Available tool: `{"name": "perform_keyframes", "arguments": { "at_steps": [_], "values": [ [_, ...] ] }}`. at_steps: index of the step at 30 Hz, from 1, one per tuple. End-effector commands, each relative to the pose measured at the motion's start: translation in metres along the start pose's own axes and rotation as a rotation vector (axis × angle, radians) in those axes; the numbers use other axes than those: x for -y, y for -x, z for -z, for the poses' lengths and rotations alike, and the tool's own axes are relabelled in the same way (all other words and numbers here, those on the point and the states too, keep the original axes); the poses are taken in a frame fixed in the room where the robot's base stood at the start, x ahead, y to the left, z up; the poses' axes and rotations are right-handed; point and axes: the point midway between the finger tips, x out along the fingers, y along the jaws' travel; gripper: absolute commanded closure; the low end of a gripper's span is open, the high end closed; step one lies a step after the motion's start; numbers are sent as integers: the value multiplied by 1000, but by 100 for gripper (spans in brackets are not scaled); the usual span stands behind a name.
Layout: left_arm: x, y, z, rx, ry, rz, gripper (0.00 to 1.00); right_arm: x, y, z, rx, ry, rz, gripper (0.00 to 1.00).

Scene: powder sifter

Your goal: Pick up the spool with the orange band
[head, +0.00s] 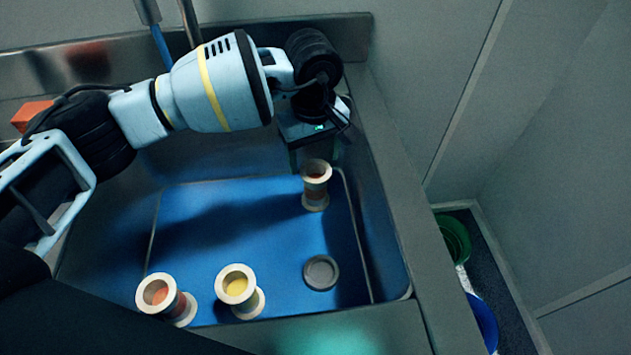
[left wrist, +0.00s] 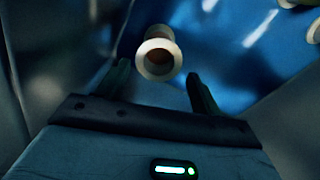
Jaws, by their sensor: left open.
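A pale spool with an orange-brown band (head: 316,187) stands upright at the back right of the blue sink floor. A second spool with a reddish-orange band (head: 165,299) is at the front left, and one with yellow inside (head: 239,289) is beside it. My left gripper (head: 312,152) is just above and behind the back spool, its fingers mostly hidden in the head view. In the left wrist view the gripper (left wrist: 159,84) is open, with the back spool (left wrist: 158,58) lined up between the fingertips; whether it is within them I cannot tell. My right gripper is out of view.
The metal sink walls (head: 385,215) rise close on the right of the back spool. A round drain (head: 321,272) lies in the front right of the floor. The middle of the floor is clear. Green (head: 453,238) and blue (head: 483,320) containers are outside, right.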

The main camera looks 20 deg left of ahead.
Motion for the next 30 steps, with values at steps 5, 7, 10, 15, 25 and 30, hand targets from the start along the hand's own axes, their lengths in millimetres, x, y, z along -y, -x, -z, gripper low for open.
{"name": "perform_keyframes", "arguments": {
  "at_steps": [5,7,10,15,25,30],
  "values": [
    [0,-18,0,1,0,2,34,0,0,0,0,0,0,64],
    [0,-18,0,0,0,1,34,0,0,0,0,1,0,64],
    [0,-20,-1,0,0,1,34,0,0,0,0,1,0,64],
    [0,-35,-4,3,0,3,34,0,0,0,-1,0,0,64],
    [-2,-70,-6,1,0,0,34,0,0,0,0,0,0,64],
    [-2,-70,-6,0,0,0,34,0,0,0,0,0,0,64]
  ]
}}
